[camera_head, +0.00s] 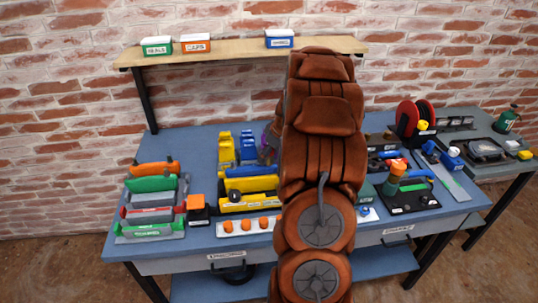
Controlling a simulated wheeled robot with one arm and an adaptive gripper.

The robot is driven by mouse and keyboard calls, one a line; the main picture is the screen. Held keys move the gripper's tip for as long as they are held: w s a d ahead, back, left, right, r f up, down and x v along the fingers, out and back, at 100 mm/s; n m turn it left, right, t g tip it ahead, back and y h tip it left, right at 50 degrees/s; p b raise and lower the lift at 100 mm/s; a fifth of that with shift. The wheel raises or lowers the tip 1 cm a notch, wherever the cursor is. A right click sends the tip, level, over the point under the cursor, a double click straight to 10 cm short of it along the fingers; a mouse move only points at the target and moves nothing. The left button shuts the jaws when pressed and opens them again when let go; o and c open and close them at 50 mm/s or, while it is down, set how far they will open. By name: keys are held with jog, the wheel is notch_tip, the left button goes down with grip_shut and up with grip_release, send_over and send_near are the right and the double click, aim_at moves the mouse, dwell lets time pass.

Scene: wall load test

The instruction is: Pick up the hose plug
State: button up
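I cannot single out the hose plug for certain. Three orange round pieces (249,223) sit in a row on a white strip at the table's front edge, left of my arm. My brown arm rises through the middle of the view and hides the table centre. A small grey and purple part, probably my gripper (267,150), shows just left of the arm above the yellow and blue holders. Its fingers are mostly hidden, so I cannot see whether they hold anything.
The blue workbench (190,150) carries a rack of coloured tools (152,205) at left, yellow holders (248,190), and a red reel (413,118) at right. A wooden shelf (222,52) with labelled boxes stands behind. A grey side table (480,168) adjoins at right.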

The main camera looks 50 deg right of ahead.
grip_shut()
dwell(0.3)
jog(key=shift+r, duration=0.1)
jog(key=shift+r+b, duration=1.15)
jog(key=shift+r, duration=0.6)
jog(key=s+a+b, duration=0.2)
jog(key=s+a, duration=0.1)
jog(key=s, duration=0.4)
jog(key=s+a+r+b, duration=0.1)
jog(key=s+a+b, duration=0.2)
jog(key=s, duration=0.4)
jog(key=shift+s+r, duration=0.2)
jog(key=shift+s, duration=0.2)
